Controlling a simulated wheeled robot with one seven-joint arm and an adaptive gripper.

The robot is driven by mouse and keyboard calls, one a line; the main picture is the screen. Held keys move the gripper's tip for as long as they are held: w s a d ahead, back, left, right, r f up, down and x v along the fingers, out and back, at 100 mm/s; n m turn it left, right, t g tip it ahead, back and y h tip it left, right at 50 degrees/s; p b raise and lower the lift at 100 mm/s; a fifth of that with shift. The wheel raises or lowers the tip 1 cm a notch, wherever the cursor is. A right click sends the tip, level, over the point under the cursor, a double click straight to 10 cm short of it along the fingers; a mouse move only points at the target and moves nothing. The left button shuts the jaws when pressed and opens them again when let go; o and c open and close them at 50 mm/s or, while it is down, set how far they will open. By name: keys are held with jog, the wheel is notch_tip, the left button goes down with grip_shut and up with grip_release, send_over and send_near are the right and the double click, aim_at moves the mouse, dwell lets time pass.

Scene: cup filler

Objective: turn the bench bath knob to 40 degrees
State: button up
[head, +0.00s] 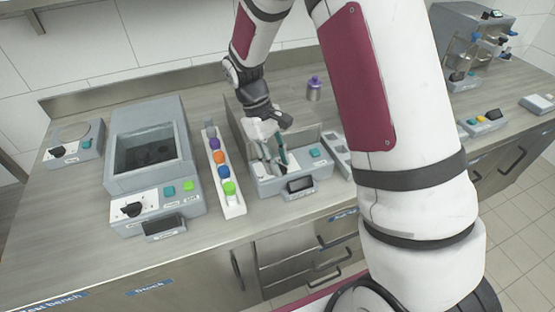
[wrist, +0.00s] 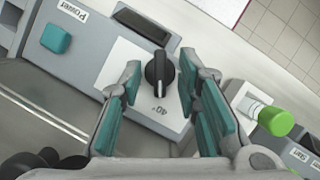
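The bench bath (head: 262,183) is the grey unit in the middle of the bench in the head view; my gripper (head: 272,152) is over it and hides its knob there. In the wrist view the black knob (wrist: 159,72) sits on a white plate between the two teal-padded fingers of my gripper (wrist: 161,68). The fingers are open, with a visible gap on each side of the knob. The knob's bar lies nearly upright in this view, its lower end toward the printed "40°" mark (wrist: 160,108). I cannot tell which end is the pointer.
A teal Power button (wrist: 56,38) and a dark display (wrist: 143,24) are on the same panel. A rack (head: 233,208) with colored caps stands left of the bath. A larger unit (head: 150,120) with its own knob stands further left. A purple-capped bottle (head: 314,90) is behind.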

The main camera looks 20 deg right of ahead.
jog(key=v, duration=1.2)
dwell(0.3)
